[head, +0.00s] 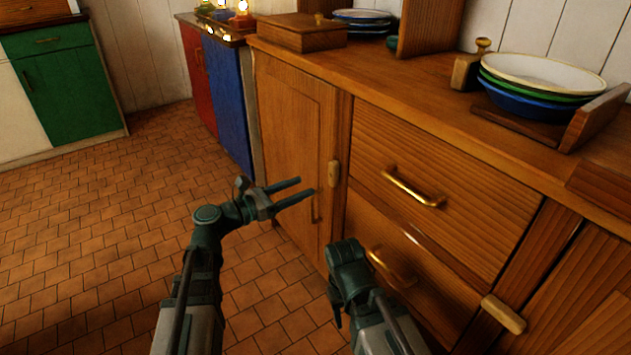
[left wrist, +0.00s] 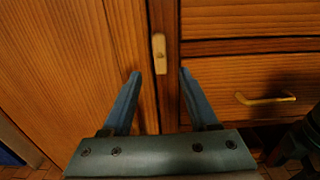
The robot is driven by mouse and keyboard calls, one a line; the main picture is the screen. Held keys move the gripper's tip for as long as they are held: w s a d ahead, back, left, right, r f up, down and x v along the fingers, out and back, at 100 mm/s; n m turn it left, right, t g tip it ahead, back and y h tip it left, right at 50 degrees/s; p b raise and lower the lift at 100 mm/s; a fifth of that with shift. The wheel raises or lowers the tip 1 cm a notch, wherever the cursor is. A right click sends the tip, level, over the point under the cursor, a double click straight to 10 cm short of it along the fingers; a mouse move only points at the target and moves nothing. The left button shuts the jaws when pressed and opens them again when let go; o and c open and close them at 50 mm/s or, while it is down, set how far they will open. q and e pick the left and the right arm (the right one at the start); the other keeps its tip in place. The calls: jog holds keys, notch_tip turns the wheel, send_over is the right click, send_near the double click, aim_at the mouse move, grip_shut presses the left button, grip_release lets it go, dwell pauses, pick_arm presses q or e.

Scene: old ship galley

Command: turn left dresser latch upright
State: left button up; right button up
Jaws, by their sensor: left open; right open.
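The left dresser latch (head: 334,173) is a small pale wooden block on the post between the left cupboard door (head: 292,140) and the drawers. It stands upright, its long side vertical. In the left wrist view the latch (left wrist: 159,50) appears between and just beyond the fingertips, with no visible contact. My left gripper (head: 307,187) is open and empty, pointing right in front of the door near the latch. It also shows in the left wrist view (left wrist: 160,72). My right gripper (head: 338,312) is lower, in front of the drawers; its fingers are mostly hidden in the head view.
Two drawers with brass handles (head: 413,188) are right of the latch. A second pale latch (head: 503,313) lies roughly sideways at lower right. Stacked plates (head: 540,75) and a wooden box (head: 300,33) stand on the dresser top. The tiled floor (head: 100,240) at left is clear.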

pick_arm(q)
jog(key=shift+v, duration=2.45)
jog(key=s+d+f+m+g+y+p, duration=0.5)
jog(key=s+d+f+m+g, duration=0.45)
jog(key=m, duration=0.55)
jog(key=s+a+f+m+g+y+p, duration=0.1)
jog(key=s+a+m+y+p, duration=0.1)
jog(key=s+m+y, duration=0.35)
jog(key=s+a+f+m+y+p, duration=0.25)
jog(key=m+y, duration=0.35)
jog(key=m, duration=0.3)
notch_tip(320, 180, up, 38)
jog(key=p, duration=3.7)
jog(key=shift+s+h+p, duration=0.3)
jog(key=shift+h, duration=0.05)
jog(key=shift+d, duration=0.15)
jog(key=shift+c, duration=0.2)
